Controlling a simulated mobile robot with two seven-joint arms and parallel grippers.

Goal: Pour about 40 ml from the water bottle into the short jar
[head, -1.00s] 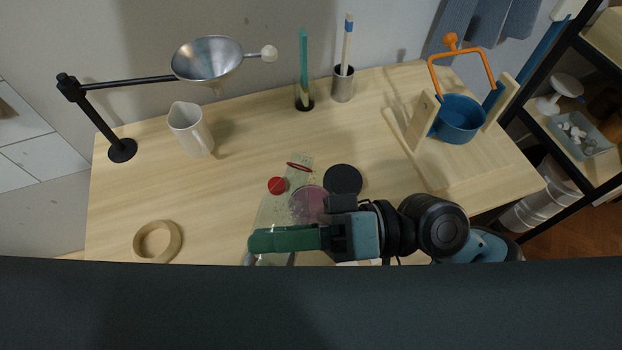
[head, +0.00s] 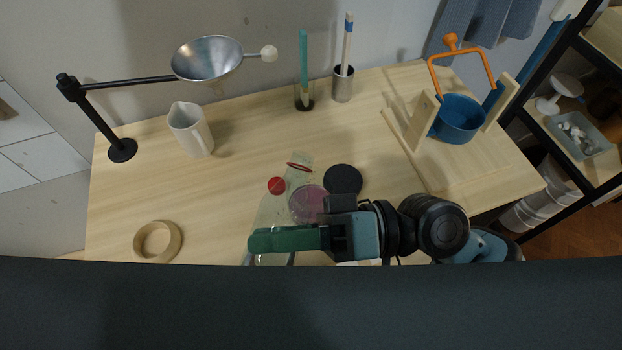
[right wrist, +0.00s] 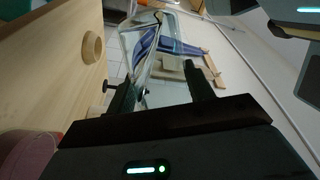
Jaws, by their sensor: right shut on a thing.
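My right gripper (head: 285,239) reaches in from the right over the front of the table. It is shut on a clear vessel, which I take to be the water bottle (head: 268,213). In the right wrist view the clear wall (right wrist: 145,50) shows between the two dark fingers (right wrist: 160,90). Much of it is hidden by the gripper and the dark edge below, so its tilt and water level cannot be told. A clear curved rim shows below the gripper; I cannot tell whether it is the short jar. My left gripper is not in view.
A pink-topped round container (head: 308,204), a black disc (head: 343,181), a red cap (head: 277,185) and a red ring (head: 300,167) are close by. A wooden ring (head: 158,241) lies left. A white pitcher (head: 190,130), funnel stand (head: 122,150) and blue pot (head: 460,119) stand farther back.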

